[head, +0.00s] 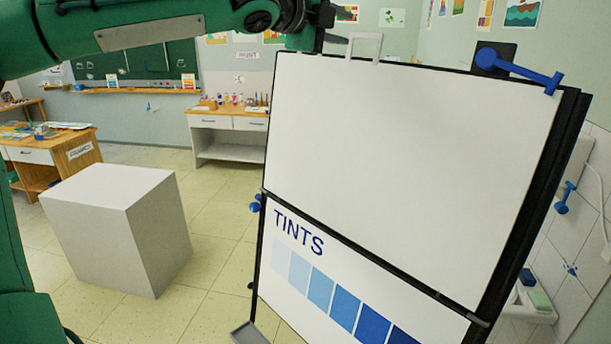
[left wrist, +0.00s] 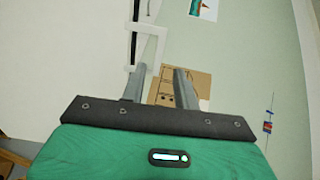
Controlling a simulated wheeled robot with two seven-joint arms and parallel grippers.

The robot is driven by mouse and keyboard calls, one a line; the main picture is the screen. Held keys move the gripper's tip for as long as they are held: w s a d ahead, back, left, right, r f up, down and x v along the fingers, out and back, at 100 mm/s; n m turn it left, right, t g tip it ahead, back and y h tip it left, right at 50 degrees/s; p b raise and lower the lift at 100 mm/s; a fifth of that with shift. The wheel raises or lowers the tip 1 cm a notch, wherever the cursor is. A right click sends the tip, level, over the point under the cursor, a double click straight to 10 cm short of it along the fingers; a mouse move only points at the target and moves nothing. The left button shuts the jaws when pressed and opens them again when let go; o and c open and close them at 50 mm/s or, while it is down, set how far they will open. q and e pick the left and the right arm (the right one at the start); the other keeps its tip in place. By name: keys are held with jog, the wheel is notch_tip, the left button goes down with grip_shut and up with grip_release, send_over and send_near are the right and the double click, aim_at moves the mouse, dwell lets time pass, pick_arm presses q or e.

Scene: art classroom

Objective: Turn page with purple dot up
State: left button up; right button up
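The flip chart stands tilted on a black easel (head: 526,215) in the head view. Its upper page (head: 410,165) is blank white. The lower page (head: 300,262) reads TINTS above a row of blue squares. A white loop-shaped tab (head: 365,47) stands up from the top edge, and a white loop (left wrist: 146,48) also shows in the left wrist view. My left gripper (head: 321,38) is at the top left corner of the chart, left of the tab. Its two fingers (left wrist: 160,72) are apart in the left wrist view, close to the loop. No purple dot shows. My right gripper is not in view.
A grey block (head: 120,225) stands on the floor at left. A desk (head: 50,155) and a side table (head: 228,123) are behind. Open floor lies between.

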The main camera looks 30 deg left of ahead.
pick_arm(q)
jog(key=shift+v, duration=1.7)
jog(key=shift+a+f, duration=0.1)
